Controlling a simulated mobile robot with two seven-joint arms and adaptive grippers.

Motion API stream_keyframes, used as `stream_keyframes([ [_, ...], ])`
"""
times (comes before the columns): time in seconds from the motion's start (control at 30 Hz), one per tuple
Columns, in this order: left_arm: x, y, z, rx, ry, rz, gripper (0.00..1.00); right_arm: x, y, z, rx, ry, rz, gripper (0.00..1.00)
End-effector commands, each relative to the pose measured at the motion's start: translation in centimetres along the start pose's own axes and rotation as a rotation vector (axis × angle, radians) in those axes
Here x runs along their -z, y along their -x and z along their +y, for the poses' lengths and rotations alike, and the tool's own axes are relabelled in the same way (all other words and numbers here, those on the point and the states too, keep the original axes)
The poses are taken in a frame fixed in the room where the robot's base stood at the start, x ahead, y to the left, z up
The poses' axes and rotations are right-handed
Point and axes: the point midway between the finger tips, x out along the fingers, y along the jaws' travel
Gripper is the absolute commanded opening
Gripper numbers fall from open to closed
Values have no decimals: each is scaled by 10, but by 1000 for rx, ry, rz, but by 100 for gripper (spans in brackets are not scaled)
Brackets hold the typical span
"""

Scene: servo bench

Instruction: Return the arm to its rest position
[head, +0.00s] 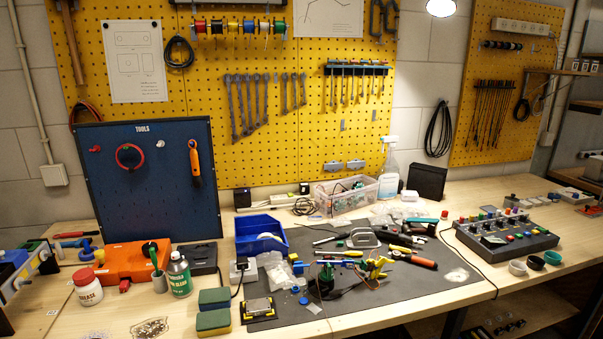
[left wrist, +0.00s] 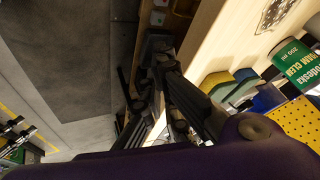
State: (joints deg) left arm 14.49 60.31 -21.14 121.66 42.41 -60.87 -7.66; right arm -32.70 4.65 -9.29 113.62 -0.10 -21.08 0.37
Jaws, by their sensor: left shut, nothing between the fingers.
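My left gripper (left wrist: 172,75) shows in the left wrist view as dark fingers, closed together with nothing between them. It is by the front edge of the wooden bench (left wrist: 222,42), with the grey floor (left wrist: 70,60) on its other side. It touches nothing that I can make out, though the area around it is dark. Neither gripper shows in the head view, and my right gripper is in no view.
The bench in the head view holds a blue tool board (head: 150,190), an orange case (head: 120,262), a green bottle (head: 179,275), sponges (head: 213,310), a grey mat (head: 345,300) with tools, a blue bin (head: 262,232) and a control box (head: 505,235). Bare wood shows at the front.

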Motion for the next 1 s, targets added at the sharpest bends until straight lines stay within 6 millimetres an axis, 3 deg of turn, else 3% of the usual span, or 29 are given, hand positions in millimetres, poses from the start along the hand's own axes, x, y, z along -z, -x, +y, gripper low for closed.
stream_keyframes([
  [0.03,-15,-9,43,-37,52,-13,0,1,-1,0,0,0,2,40],
  [0.2,-60,-9,136,-60,242,-94,0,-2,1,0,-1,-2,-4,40],
  [0.3,-87,3,176,-48,373,-164,0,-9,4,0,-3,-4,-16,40],
  [0.4,-112,18,203,-27,490,-234,0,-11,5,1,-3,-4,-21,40],
  [0.8,-193,86,278,67,856,-520,0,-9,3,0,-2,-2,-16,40],
  [1.0,-189,39,270,102,834,-386,0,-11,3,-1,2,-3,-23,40],
])
